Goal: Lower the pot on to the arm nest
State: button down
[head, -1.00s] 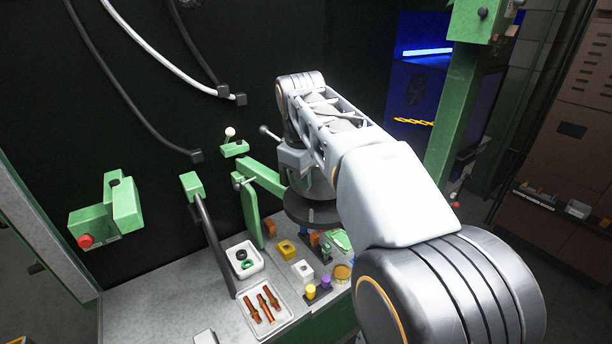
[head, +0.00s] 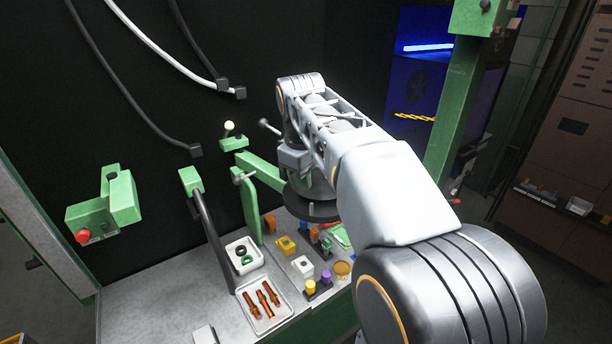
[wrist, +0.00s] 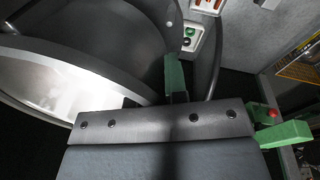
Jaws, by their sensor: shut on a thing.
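The pot (head: 313,209) shows in the head view as a dark round shape below my wrist, largely hidden by my arm. In the wrist view the pot (wrist: 105,45) is a large dark curved body at the upper left with a bright metal band. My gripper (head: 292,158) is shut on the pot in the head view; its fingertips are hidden. A green arm (head: 263,174) on a green post, apparently the arm nest, reaches toward the pot from the left. A green upright (wrist: 175,76) stands close to the pot in the wrist view. I cannot tell whether they touch.
A tray with copper-coloured parts (head: 246,312) and a white tray with rings (head: 232,255) lie on the bench below. A green box with a red button (head: 88,222) is at the left. A green column (head: 452,115) stands at the right. Cables hang behind.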

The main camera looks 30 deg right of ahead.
jog(key=shift+f+b, duration=0.9)
jog(key=shift+f, duration=0.35)
jog(key=c, duration=1.1)
grip_release()
jog(key=shift+f, duration=0.1)
jog(key=r, duration=0.4)
jog(key=s+a+r+p, duration=0.1)
jog(key=r, duration=0.9)
jog(key=shift+s+a+p, duration=0.2)
jog(key=shift+a+p, duration=0.05)
jog(key=shift+p, duration=0.1)
jog(key=shift+s+f, duration=0.15)
